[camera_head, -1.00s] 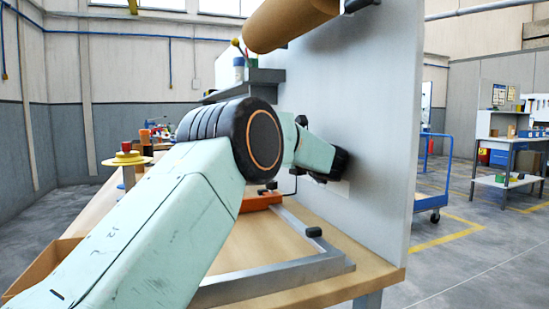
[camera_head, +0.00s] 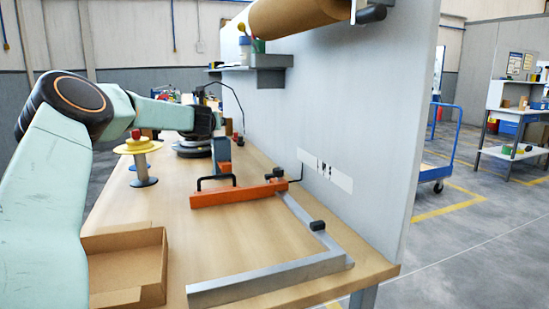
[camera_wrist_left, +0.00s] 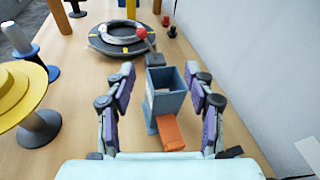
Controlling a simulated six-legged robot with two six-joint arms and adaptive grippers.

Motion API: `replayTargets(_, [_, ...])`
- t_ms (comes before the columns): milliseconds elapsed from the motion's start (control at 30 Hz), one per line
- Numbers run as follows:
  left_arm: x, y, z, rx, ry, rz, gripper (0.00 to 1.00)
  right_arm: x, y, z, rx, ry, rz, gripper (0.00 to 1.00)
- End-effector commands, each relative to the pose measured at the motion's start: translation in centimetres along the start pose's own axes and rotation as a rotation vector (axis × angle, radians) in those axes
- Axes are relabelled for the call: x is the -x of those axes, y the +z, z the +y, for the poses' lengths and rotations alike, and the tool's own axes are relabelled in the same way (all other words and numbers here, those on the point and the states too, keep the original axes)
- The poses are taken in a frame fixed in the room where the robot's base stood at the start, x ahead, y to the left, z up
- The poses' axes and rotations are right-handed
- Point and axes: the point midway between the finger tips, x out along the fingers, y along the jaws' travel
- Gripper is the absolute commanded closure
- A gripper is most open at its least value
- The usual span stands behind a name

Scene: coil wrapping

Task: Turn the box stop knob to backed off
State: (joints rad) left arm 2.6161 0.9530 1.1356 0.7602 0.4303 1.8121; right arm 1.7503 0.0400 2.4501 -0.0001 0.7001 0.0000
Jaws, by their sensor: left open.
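No part is clearly marked as the box stop knob. A black knob (camera_head: 317,226) sits on the L-shaped metal rail (camera_head: 270,279) on the bench. A red ball knob (camera_wrist_left: 141,33) on a short lever stands beyond a blue-grey open-topped square post (camera_wrist_left: 167,92) in the left wrist view. The post also shows in the head view (camera_head: 222,153), at the far end of an orange bar (camera_head: 237,194) with a black handle. My left gripper (camera_wrist_left: 159,88) is open and empty, its fingers either side of the post, apart from it. In the head view its fingers are not clear. My right gripper is out of view.
A yellow-topped spool (camera_head: 137,147) stands left of my left gripper. A dark round turntable (camera_wrist_left: 117,37) lies beyond the post. An open cardboard box (camera_head: 128,265) is at the near left. A grey upright panel (camera_head: 350,120) bounds the right.

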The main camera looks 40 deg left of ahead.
Motion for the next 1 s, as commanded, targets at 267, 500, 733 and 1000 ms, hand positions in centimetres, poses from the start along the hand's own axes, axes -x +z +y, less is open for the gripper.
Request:
replayTargets(267, [2.3,-6.2,-4.7,-0.17,-0.496,0.118,0.46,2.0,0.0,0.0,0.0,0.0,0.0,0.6])
replayTargets(500, [7.9,-11.8,-9.7,-0.387,-0.89,0.202,0.46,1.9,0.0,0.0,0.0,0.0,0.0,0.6])
replayTargets(733, [10.5,-13.3,-11.1,-0.46,-1.04,0.228,0.46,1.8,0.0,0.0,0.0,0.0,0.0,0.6])
replayTargets(1000, [9.7,-14.3,-12.2,-0.468,-1.04,0.23,0.46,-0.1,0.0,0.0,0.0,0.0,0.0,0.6])
